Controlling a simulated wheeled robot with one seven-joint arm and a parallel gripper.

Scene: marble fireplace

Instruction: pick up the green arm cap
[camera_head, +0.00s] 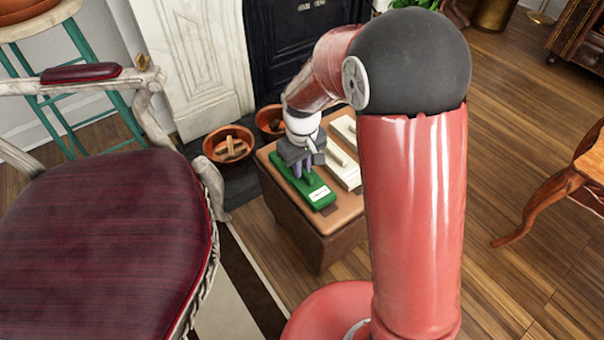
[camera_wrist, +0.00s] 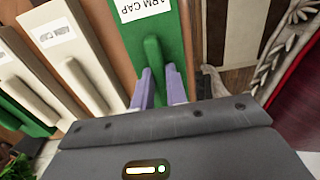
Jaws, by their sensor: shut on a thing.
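The green arm cap (camera_head: 318,195) is a long green block with a raised ridge and a white label, lying on a brown leather-topped stool (camera_head: 336,218). My gripper (camera_head: 304,177) is above it, fingers pointing down. In the wrist view the green arm cap (camera_wrist: 174,36) fills the upper middle, its label reading "ARM CAP". The two purple fingertips of my gripper (camera_wrist: 160,84) are shut on its ridge, one on each side. The near end of the cap is hidden behind the gripper body. I cannot tell any gap between cap and stool.
Cream arm caps (camera_head: 346,168) lie beside the green one. A second green piece (camera_wrist: 24,118) shows at the wrist view's left. A maroon armchair (camera_head: 107,235) stands close on the left. Terracotta bowls (camera_head: 228,138) sit by the fireplace.

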